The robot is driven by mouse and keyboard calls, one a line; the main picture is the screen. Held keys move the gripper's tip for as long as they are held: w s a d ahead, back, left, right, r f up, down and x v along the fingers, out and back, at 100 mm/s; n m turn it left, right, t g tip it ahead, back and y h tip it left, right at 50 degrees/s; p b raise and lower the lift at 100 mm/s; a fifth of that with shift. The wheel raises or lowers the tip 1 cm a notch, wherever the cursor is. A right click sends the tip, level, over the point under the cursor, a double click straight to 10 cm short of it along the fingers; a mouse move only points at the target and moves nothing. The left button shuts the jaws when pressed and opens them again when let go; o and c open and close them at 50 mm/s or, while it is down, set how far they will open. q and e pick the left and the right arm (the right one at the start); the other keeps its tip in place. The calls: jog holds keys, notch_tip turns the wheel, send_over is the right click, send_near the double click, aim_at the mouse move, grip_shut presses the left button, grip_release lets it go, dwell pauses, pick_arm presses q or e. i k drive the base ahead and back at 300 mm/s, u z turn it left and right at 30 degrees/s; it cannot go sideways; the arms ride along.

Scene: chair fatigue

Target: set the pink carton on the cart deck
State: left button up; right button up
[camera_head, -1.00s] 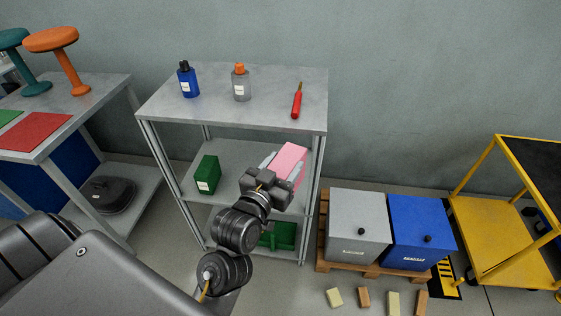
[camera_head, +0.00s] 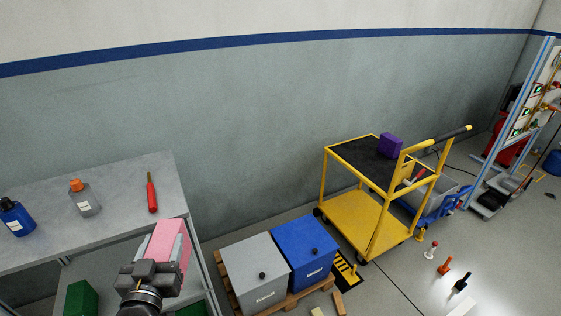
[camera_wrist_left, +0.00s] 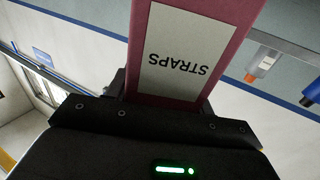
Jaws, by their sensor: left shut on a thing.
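The pink carton (camera_head: 167,246) is in my left gripper (camera_head: 152,268), by the right end of the grey shelf unit. In the left wrist view the carton (camera_wrist_left: 190,50) fills the upper middle, with a white label reading STRAPS. The left gripper is shut on it; the fingertips are mostly hidden. The yellow cart stands to the right, against the wall side. My right gripper is not in view.
The shelf top (camera_head: 120,205) holds a blue bottle (camera_head: 16,217), a grey bottle with orange cap (camera_head: 84,198) and a red tool (camera_head: 151,192). A grey bin (camera_head: 258,272) and blue bin (camera_head: 305,252) stand on a pallet before the cart. Small objects lie on the floor.

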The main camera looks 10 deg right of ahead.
aim_at(374, 162)
jog(key=z, duration=0.5)
jog(key=k, duration=0.6)
jog(key=z, duration=1)
jog(key=i, duration=0.7)
jog(key=z, duration=0.75)
jog(key=i, duration=0.85)
jog(key=u, duration=0.6)
jog(key=i, duration=0.75)
jog(key=u, duration=0.55)
